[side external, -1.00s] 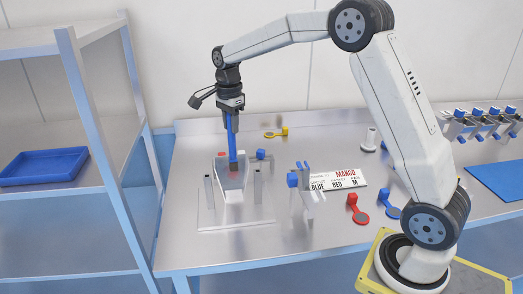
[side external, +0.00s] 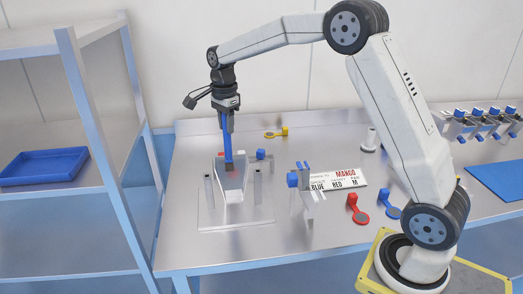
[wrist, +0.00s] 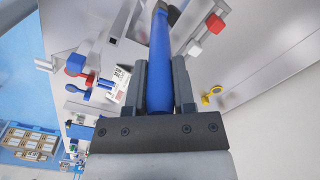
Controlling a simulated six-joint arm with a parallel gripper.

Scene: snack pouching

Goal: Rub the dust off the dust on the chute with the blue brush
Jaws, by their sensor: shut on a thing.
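My gripper (side external: 227,110) is shut on the handle of the blue brush (side external: 227,127), which hangs down almost upright. The handle (wrist: 159,85) also shows between the two fingers in the wrist view. The brush's dark lower end (side external: 229,165) is at the upper part of the pale chute (side external: 233,196); I cannot tell for certain whether it touches the surface. The dust itself is too small to make out, and the brush hides part of the chute.
Short grey posts (side external: 257,187) stand beside the chute. A blue-knobbed metal fixture (side external: 306,190) and a label card (side external: 338,180) are to the right. Red (side external: 358,208), blue (side external: 390,207) and yellow (side external: 276,133) capped pieces lie on the table. The front left tabletop is clear.

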